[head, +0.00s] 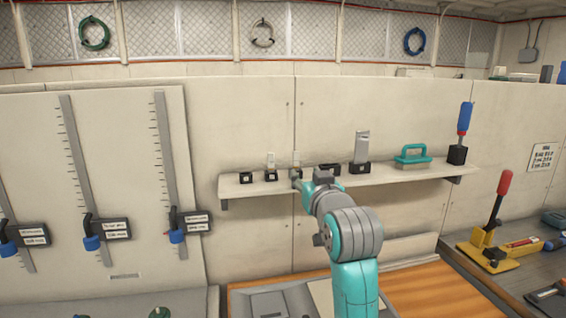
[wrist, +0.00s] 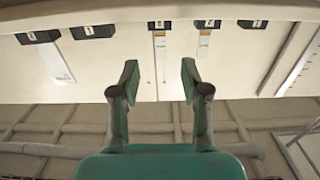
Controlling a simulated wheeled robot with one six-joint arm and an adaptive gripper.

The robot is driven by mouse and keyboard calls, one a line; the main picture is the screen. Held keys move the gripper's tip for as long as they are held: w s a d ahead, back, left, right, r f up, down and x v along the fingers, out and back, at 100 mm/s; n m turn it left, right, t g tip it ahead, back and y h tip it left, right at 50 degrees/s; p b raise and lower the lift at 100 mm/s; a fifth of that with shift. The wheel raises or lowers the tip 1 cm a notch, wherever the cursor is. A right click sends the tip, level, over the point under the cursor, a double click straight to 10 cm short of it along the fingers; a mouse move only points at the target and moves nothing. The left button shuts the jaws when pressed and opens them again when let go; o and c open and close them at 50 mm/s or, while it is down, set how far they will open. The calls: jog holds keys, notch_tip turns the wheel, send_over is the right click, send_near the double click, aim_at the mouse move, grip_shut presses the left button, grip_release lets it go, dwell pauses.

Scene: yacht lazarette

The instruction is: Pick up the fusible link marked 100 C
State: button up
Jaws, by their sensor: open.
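Two slim pale fusible links stand upright in small black holders on the wall shelf: the left link (head: 271,160) and the right link (head: 296,158). In the wrist view, which appears upside down, one link (wrist: 159,46) lies between the lines of my fingers, beyond their tips, and the other link (wrist: 204,42) is to its right. Their markings are too small to read, so I cannot tell which says 100 C. My gripper (wrist: 159,75) is open and empty, fingers pointing at the shelf. In the head view, my gripper (head: 300,183) is just in front of the shelf, partly hidden by my arm.
A bench with a red-handled lever (head: 504,182) is right.

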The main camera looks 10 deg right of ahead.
aim_at(296, 162)
jog(key=w, duration=0.4)
jog(key=shift+w+a, duration=0.1)
jog(key=shift+w, duration=0.1)
jog(key=shift+w+r, duration=0.2)
jog(key=shift+w, duration=2.55)
grip_shut()
